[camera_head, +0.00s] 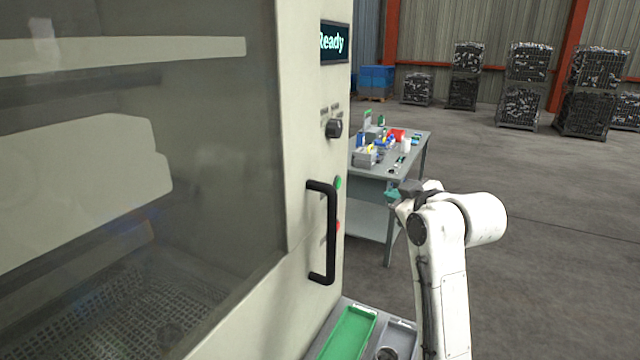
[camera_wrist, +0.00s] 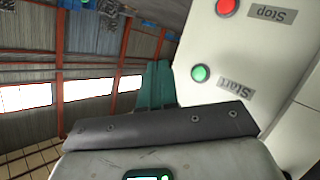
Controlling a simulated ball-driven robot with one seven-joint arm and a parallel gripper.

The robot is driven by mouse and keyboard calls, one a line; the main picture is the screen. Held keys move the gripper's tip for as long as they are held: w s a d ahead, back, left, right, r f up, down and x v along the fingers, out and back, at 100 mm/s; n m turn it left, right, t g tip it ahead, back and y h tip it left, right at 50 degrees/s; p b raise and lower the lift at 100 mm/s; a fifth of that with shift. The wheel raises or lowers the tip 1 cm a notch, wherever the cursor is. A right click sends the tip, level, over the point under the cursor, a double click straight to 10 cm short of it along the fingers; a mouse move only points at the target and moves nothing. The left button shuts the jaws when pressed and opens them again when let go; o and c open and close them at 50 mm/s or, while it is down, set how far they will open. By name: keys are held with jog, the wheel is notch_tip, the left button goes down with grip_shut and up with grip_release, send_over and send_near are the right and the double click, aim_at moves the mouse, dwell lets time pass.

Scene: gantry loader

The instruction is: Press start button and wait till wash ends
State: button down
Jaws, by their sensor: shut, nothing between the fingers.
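In the wrist view the green button (camera_wrist: 200,73) is beside an upside-down "Start" label. The red stop button (camera_wrist: 227,6) is at that view's top edge; it also shows in the head view (camera_head: 338,226). The display (camera_head: 334,42) reads "Ready". My gripper (camera_head: 392,194) is shut and empty, its teal fingers to the right of the panel. In the wrist view the fingers (camera_wrist: 156,84) are left of the green button, apart from it in the picture.
A black door handle (camera_head: 329,232) juts from the washer front, near the buttons. The windowed door (camera_head: 130,150) looks closed. A dark knob (camera_head: 334,128) is above the buttons. A green tray (camera_head: 350,334) lies below. A cluttered grey table (camera_head: 376,171) stands behind my gripper. Floor at right is open.

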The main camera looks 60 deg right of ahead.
aim_at(338, 183)
jog(key=shift+w, duration=0.1)
jog(key=w+b, duration=0.1)
jog(key=w, duration=0.7)
jog(key=shift+w+a, duration=0.3)
jog(key=shift+a, duration=0.05)
dwell(2.1)
jog(key=shift+w, duration=0.4)
jog(key=shift+w, duration=0.4)
dwell(0.5)
jog(key=shift+s+p, duration=0.2)
jog(key=shift+p, duration=0.1)
jog(key=shift+s, duration=0.6)
jog(key=shift+s+p, duration=0.15)
jog(key=shift+p, duration=0.15)
